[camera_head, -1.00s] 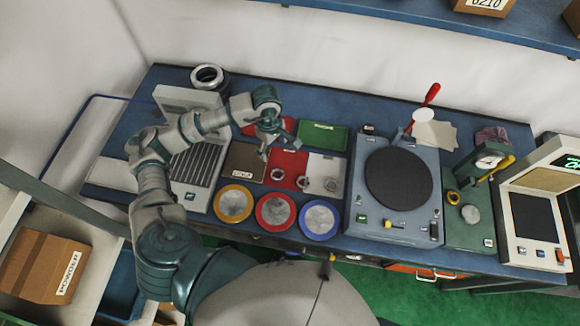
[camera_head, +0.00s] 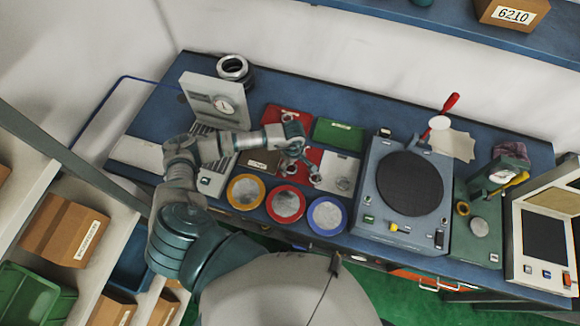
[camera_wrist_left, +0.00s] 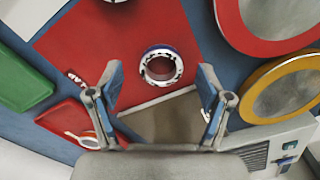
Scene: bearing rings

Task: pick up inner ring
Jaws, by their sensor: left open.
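My left gripper (camera_head: 298,172) hangs over the red mat (camera_head: 306,156) in the head view, its fingers pointing down. In the left wrist view the gripper (camera_wrist_left: 160,88) is open and empty. A small metal ring (camera_wrist_left: 161,66) with dark spots and a bluish edge lies on the red mat, just beyond and between the fingertips, apart from both. In the head view the arm seems to hide it. A second small ring (camera_head: 316,172) lies further right on the red mat; a third (camera_head: 343,184) lies on the white mat. I cannot tell which is the inner ring. My right gripper is out of view.
A brown mat (camera_head: 260,161) adjoins the red one on the left. A green tray (camera_head: 338,131) and a red tray (camera_head: 283,116) stand behind. Colour-rimmed dishes (camera_head: 287,202) line the front edge. A grey machine with a dark disc (camera_head: 408,184) stands right.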

